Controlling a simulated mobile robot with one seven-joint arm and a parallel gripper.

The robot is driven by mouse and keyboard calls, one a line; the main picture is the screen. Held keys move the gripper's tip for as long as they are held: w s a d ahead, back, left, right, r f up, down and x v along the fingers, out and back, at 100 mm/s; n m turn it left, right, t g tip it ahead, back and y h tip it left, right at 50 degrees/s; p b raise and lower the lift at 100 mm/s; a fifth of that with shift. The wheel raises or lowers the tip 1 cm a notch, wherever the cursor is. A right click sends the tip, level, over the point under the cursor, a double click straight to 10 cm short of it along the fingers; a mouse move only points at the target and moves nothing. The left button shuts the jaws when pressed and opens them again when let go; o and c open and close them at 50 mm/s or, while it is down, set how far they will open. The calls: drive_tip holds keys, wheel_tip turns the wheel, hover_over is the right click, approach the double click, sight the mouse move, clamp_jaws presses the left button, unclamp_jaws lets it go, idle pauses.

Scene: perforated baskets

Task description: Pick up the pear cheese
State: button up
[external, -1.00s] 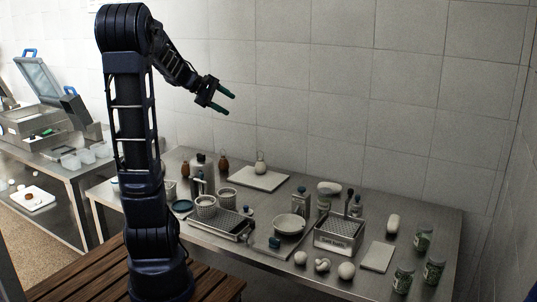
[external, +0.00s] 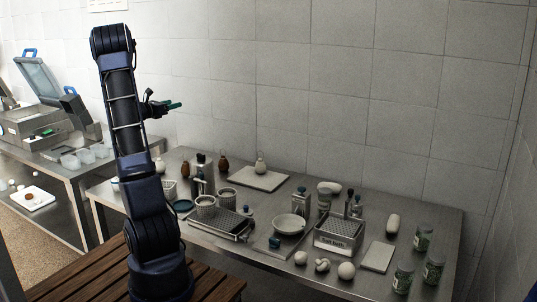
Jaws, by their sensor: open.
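A pale pear-shaped piece with a narrow top (external: 261,165), which looks like the pear cheese, stands upright on a white board (external: 272,181) near the back of the steel table. Two brown pieces of similar shape, one (external: 224,164) just left of the board and another (external: 186,169) farther left, also stand there. My gripper (external: 176,105) is open, with green fingers pointing right. It is in the air, well above and to the left of the pale piece, apart from everything.
A bottle (external: 201,177) stands left of the board. The wall is close behind.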

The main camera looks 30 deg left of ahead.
approach(186, 164)
drive_tip(key=w, duration=0.1)
drive_tip(key=w+r, duration=0.1)
drive_tip(key=w, duration=0.1)
drive_tip(key=w+r, duration=0.1)
drive_tip(key=w, duration=0.1)
drive_tip(key=shift+r, duration=0.15)
drive_tip(key=shift+w+d, duration=0.2)
drive_tip(key=shift+w, duration=1.05)
drive_tip(key=shift+w+d, duration=0.25)
drive_tip(key=shift+w, duration=1)
drive_tip(key=shift+w+d, duration=0.2)
drive_tip(key=shift+w, duration=1.05)
clamp_jaws()
